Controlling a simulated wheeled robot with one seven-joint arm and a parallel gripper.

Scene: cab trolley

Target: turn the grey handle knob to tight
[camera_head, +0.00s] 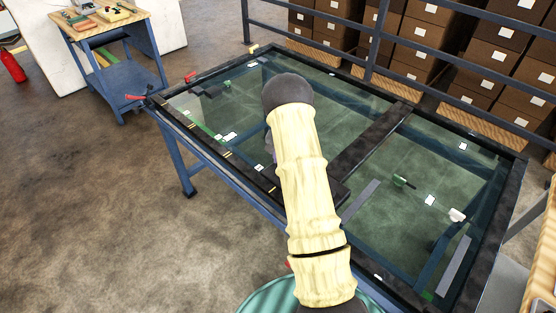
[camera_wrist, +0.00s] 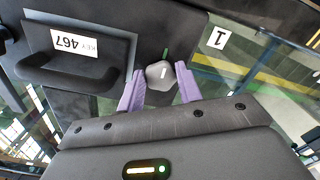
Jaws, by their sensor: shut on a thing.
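The grey handle knob (camera_wrist: 158,74) shows in the wrist view, between the purple fingers of my gripper (camera_wrist: 160,88). A pale line marks the knob's face, and a short green mark (camera_wrist: 166,54) lies just beyond it. The fingers are shut on the knob from both sides. In the head view my arm hides the knob and most of my gripper; only a bit of purple shows beside the arm.
A glass panel in a black frame (camera_head: 395,120) lies on a blue stand, with a dark bar across it. A white label marked 1 (camera_wrist: 217,38) is right of the knob. A workbench (camera_head: 90,30) stands at back left; boxes (camera_head: 425,35) stand behind a rail.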

